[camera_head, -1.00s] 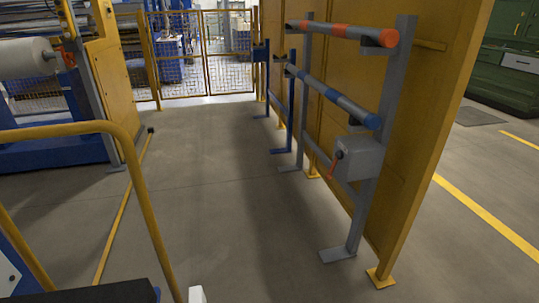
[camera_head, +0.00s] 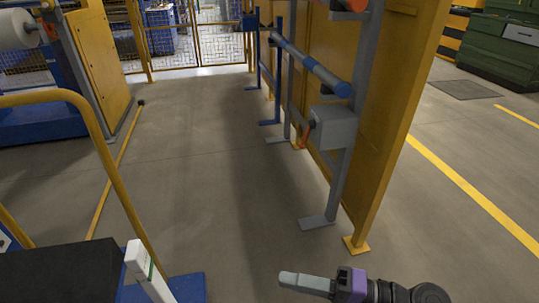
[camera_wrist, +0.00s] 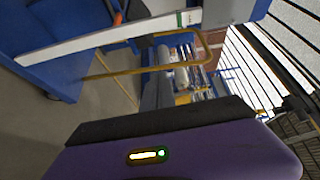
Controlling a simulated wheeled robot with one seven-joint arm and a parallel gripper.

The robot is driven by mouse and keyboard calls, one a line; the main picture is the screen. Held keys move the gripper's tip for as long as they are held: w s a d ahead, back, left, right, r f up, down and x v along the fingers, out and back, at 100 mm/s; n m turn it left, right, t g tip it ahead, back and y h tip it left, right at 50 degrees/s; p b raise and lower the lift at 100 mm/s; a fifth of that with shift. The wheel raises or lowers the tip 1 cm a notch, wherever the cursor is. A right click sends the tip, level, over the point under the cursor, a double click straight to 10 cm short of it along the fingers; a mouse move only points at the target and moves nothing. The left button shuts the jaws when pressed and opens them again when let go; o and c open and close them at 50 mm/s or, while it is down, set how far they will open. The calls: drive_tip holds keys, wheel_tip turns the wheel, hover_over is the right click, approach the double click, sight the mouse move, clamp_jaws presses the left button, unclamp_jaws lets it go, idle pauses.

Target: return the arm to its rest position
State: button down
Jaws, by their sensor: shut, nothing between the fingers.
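My gripper (camera_head: 305,283) shows at the bottom edge of the head view, right of centre. Its pale grey fingers are together and point left, with no object at their tips. Its purple body and dark wrist lie to the right, with floor behind them. In the wrist view, a purple housing with a small lit indicator fills the bottom, and the fingertips cannot be made out.
A grey rack (camera_head: 344,185) holds a blue-ended roller (camera_head: 310,67) and an orange-ended roller (camera_head: 350,10) before a yellow panel (camera_head: 385,140). A yellow rail (camera_head: 103,150) stands left. The middle floor is clear.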

drive_tip(key=w+d+f+m+t+h, duration=0.3)
drive_tip(key=w+d+t+h, duration=0.2)
drive_tip(key=w+t, duration=0.2)
drive_tip(key=s+d+f+m+t+h, duration=0.25)
drive_tip(key=s+d+f+h, duration=0.3)
drive_tip(key=d+h, duration=0.35)
drive_tip(key=s+d+r+n+t+h, duration=0.15)
drive_tip(key=s+r+n, duration=0.25)
drive_tip(key=s, duration=1)
drive_tip(key=s+r+n+h, duration=0.2)
drive_tip(key=s+r+n, duration=0.25)
drive_tip(key=s, duration=0.95)
wheel_tip(320, 180, up, 23)
drive_tip(key=p, duration=2.3)
drive_tip(key=shift+s+r+m+g, duration=0.2)
drive_tip(key=shift+s+m+g, duration=0.05)
drive_tip(key=shift+m+g, duration=0.05)
drive_tip(key=shift+a, duration=0.2)
